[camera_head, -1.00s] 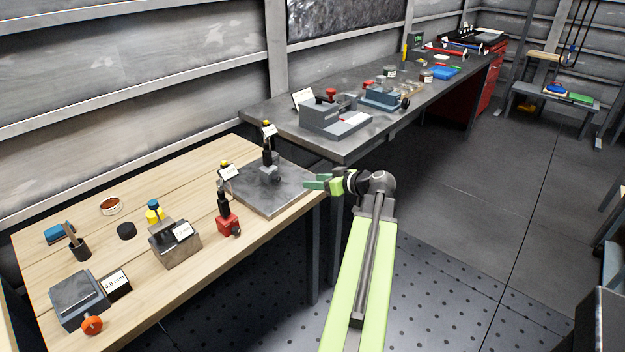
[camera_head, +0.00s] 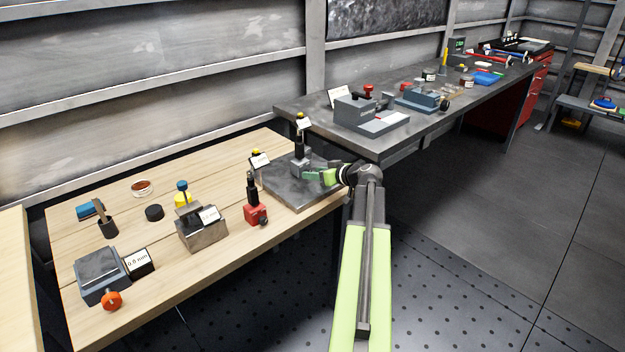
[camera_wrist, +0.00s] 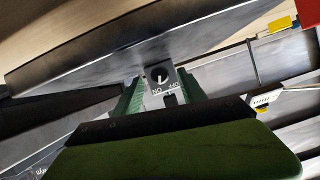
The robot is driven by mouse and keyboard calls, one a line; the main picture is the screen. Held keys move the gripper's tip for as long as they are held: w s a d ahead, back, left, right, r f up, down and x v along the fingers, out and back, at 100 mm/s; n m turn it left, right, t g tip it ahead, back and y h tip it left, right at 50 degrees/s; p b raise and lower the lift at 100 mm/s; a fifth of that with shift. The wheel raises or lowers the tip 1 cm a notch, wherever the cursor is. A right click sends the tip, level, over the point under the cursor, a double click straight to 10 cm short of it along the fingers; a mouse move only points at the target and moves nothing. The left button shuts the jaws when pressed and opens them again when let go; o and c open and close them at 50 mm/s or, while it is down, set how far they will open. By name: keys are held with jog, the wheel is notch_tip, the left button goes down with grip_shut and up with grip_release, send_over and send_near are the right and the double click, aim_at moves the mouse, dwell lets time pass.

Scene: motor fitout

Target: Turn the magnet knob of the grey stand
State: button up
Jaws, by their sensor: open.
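The grey stand (camera_head: 300,164) stands upright on a dark steel plate (camera_head: 295,193) at the right end of the wooden bench, with a black upper part and a small label on top. My gripper (camera_head: 306,175) is at the stand's front right, its green fingertips overlapping the stand's base in the head view. In the wrist view, a small round knob (camera_wrist: 159,77) with a white mark shows on the grey base, with lettering below it. My gripper (camera_wrist: 160,92) is open there, one green finger on each side of the knob. Whether the fingers touch the base, I cannot tell.
A red stand (camera_head: 256,212) and a metal block with a label (camera_head: 202,233) stand left on the wooden bench (camera_head: 215,270). A grey metal bench (camera_head: 400,140) with several fixtures stands behind to the right. The perforated floor (camera_head: 430,290) beside my arm is clear.

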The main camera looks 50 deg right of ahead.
jog(key=shift+x, duration=0.95)
grip_shut()
